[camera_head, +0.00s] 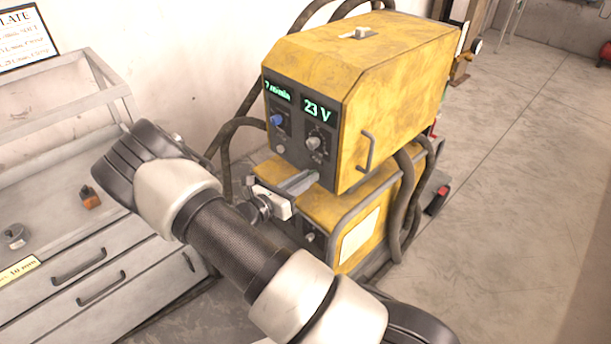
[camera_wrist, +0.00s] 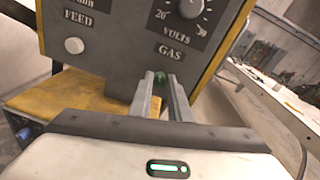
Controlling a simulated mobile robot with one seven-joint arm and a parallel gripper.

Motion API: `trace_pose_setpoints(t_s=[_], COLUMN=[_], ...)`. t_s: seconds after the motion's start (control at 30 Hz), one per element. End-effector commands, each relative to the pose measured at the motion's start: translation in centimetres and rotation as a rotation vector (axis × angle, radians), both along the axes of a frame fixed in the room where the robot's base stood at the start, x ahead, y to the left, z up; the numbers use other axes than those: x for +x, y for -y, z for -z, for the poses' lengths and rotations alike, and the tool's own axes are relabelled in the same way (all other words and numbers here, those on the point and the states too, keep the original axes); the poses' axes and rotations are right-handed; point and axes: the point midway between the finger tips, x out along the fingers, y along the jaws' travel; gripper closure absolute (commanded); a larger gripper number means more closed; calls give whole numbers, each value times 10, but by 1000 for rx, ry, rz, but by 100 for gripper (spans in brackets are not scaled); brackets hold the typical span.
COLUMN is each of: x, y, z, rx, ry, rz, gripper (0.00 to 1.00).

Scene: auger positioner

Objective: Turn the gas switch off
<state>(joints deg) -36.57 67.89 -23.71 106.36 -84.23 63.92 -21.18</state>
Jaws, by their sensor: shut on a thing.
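The yellow welding machine (camera_head: 395,95) has a dark front panel (camera_wrist: 110,50) with lit displays. The small gas switch (camera_wrist: 160,77) sits on the panel just under the GAS label, dark greenish and mostly covered by my fingers. My gripper (camera_wrist: 161,82) reaches up to the panel with its two fingertips close together around the switch, shut on it. In the head view my gripper (camera_head: 312,178) meets the panel's lower right part, and the switch is hidden there. Which way the switch is set cannot be told.
The volts knob (camera_wrist: 191,8) is just above the fingertips, and a white feed button (camera_wrist: 74,46) is to the left. A yellow lower unit (camera_head: 345,215) stands beneath, with thick hoses (camera_head: 405,190) at its side. A grey drawer cabinet (camera_head: 90,265) stands left.

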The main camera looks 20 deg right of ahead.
Motion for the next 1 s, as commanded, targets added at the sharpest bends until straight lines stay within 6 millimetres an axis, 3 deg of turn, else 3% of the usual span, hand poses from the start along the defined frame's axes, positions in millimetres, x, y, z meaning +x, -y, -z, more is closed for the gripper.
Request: trace_pose_setpoints(t_s=[0.5, 1.0], x=[2, 2], y=[-1, -1], z=[-1, 0], rx=[-163, -223], ry=[-399, -545], rz=[-1, -1], gripper=[100, 100])
